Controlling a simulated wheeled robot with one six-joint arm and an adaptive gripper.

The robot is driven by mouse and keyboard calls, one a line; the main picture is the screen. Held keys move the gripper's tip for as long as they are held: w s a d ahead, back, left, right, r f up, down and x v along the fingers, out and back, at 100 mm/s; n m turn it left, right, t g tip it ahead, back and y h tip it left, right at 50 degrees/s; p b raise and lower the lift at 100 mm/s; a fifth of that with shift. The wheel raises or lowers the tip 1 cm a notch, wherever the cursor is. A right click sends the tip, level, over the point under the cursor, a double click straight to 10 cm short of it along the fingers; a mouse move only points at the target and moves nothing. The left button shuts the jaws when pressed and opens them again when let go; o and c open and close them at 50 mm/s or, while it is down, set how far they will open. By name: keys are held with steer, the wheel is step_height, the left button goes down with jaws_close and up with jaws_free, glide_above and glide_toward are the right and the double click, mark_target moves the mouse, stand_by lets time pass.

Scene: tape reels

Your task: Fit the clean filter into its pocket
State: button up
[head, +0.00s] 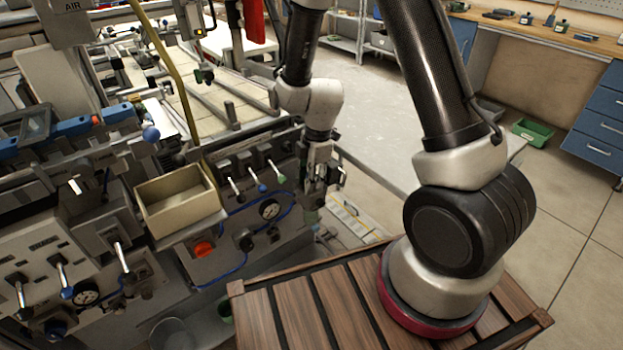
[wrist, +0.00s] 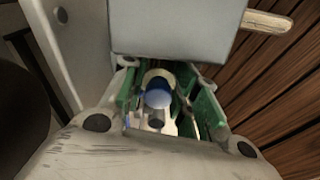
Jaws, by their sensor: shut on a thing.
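My gripper (head: 311,214) points down beside the right end of the machine's control panel in the head view. In the wrist view its green-sided fingers (wrist: 160,103) are closed around a small blue, round-ended thing (wrist: 158,95) with a pale part behind it. I cannot tell whether this is the clean filter; its lower part is hidden. A plain grey block (wrist: 178,28) lies just beyond the fingers in the wrist view. I cannot make out the filter's pocket in either view.
The control panel (head: 228,262) carries levers, gauges and a red button (head: 203,249). An open beige box (head: 180,203) sits on it. A slatted wooden top (head: 300,305) is in front, under my arm.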

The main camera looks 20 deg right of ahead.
steer(key=shift+o, duration=0.3)
steer(key=shift+s+f, duration=0.2)
steer(key=shift+f, duration=0.15)
steer(key=o, duration=1.2)
steer(key=shift+w+f, duration=0.15)
steer(key=shift+w, duration=0.05)
steer(key=shift+c, duration=0.2)
steer(key=shift+r, duration=0.2)
steer(key=shift+w+r, duration=0.1)
steer(key=shift+r, duration=0.25)
steer(key=shift+d+r, duration=0.15)
steer(key=shift+r, duration=1)
steer(key=shift+d+r, duration=0.2)
steer(key=shift+r, duration=1)
steer(key=shift+d+r, duration=0.15)
steer(key=shift+r, duration=1)
steer(key=shift+r, duration=0.1)
